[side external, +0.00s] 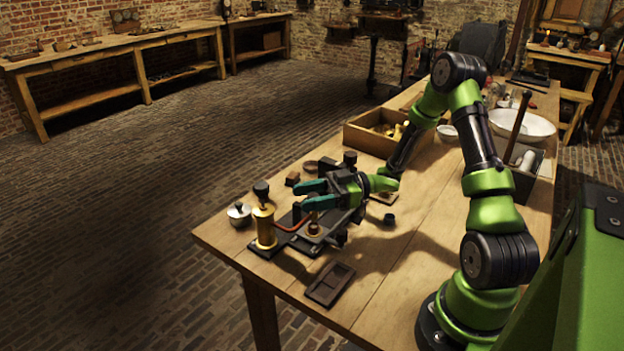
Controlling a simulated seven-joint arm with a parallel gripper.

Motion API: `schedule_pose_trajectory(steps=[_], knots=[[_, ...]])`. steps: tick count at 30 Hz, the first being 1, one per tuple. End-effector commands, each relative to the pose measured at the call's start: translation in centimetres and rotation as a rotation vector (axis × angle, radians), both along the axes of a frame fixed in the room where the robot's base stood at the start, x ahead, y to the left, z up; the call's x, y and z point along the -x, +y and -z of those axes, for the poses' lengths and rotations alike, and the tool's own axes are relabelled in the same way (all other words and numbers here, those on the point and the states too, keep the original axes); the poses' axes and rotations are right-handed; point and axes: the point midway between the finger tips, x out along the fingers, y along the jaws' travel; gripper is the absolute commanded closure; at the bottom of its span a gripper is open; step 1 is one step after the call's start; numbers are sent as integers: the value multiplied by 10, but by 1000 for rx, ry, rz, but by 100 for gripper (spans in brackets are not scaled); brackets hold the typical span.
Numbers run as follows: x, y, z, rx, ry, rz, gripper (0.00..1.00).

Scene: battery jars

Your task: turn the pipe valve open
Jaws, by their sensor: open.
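A brass cylinder (264,226) with a dark knob on top (261,190) stands at the left of a dark base plate (290,240). A copper-red pipe (292,225) runs from it to a small brass fitting (313,228) on the right part of the base. I cannot tell for certain which part is the pipe valve; the fitting is small and partly shaded. My gripper (312,195) is open, with its two teal fingers pointing left, just above the fitting. Nothing shows between the fingers. The gripper hides part of the apparatus behind it.
A silver lidded pot (239,213) stands left of the cylinder. A dark shallow tray (329,284) lies in front. A wooden box (372,138) with brass pieces stands behind my gripper. A white bowl (528,125) is further back. The front right tabletop is mostly clear.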

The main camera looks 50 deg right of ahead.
Motion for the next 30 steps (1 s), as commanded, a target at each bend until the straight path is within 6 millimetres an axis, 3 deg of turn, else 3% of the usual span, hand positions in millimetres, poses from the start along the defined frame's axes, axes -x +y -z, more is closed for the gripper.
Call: schedule_pose_trajectory(steps=[12, 22, 30], knots=[[-5, 8, 0, -1, -1, 0, 45], [-5, 8, 0, -1, -1, 0, 94], [-6, 7, 0, -6, 3, 138, 96]])
